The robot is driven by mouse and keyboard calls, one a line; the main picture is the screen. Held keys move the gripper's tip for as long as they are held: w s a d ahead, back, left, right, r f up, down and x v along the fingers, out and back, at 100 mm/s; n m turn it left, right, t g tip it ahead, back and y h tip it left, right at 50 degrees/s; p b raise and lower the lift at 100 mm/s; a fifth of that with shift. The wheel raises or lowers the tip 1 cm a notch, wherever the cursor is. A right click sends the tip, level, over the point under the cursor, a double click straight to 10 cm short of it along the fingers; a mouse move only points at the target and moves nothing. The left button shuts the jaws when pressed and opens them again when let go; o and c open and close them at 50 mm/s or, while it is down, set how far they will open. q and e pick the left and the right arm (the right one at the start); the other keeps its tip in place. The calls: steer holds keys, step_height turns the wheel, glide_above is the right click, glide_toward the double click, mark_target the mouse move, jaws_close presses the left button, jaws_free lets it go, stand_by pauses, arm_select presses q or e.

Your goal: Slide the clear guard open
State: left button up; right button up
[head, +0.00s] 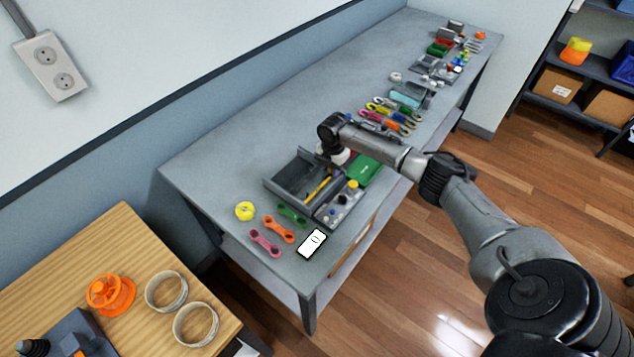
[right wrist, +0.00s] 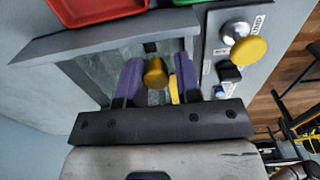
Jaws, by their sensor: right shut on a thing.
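A grey station (head: 289,181) stands on the long bench, with an open-topped recess and a yellow bar (head: 319,189) across it. My right gripper (head: 338,152) is at the station's far end in the head view, its fingers hidden there. In the right wrist view, the purple fingers of my right gripper (right wrist: 158,78) are shut on a yellow knob (right wrist: 155,73) inside the grey frame (right wrist: 100,46). The clear guard is hard to make out; a faint greyish see-through area lies around the knob. My left gripper is not in view.
A control panel (right wrist: 232,55) with a yellow button and other knobs sits beside the frame. A green tray (head: 363,170) is close to my gripper. Coloured wrenches (head: 279,229) and a white phone-like block (head: 312,243) lie nearby.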

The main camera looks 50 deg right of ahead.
mark_target(313, 161)
steer(key=shift+w+f+b, duration=0.1)
steer(key=shift+w+b, duration=0.95)
steer(key=shift+w, duration=0.4)
steer(key=shift+w+d+b, duration=0.1)
steer(key=shift+w+b, duration=1.15)
steer(key=shift+w, duration=0.1)
steer(key=shift+w+b, duration=0.9)
steer(key=shift+b, duration=0.05)
steer(key=o, duration=0.5)
steer(key=shift+w, duration=0.1)
steer(key=shift+c, duration=0.2)
steer(key=shift+o, duration=0.5)
steer(key=shift+w, duration=0.15)
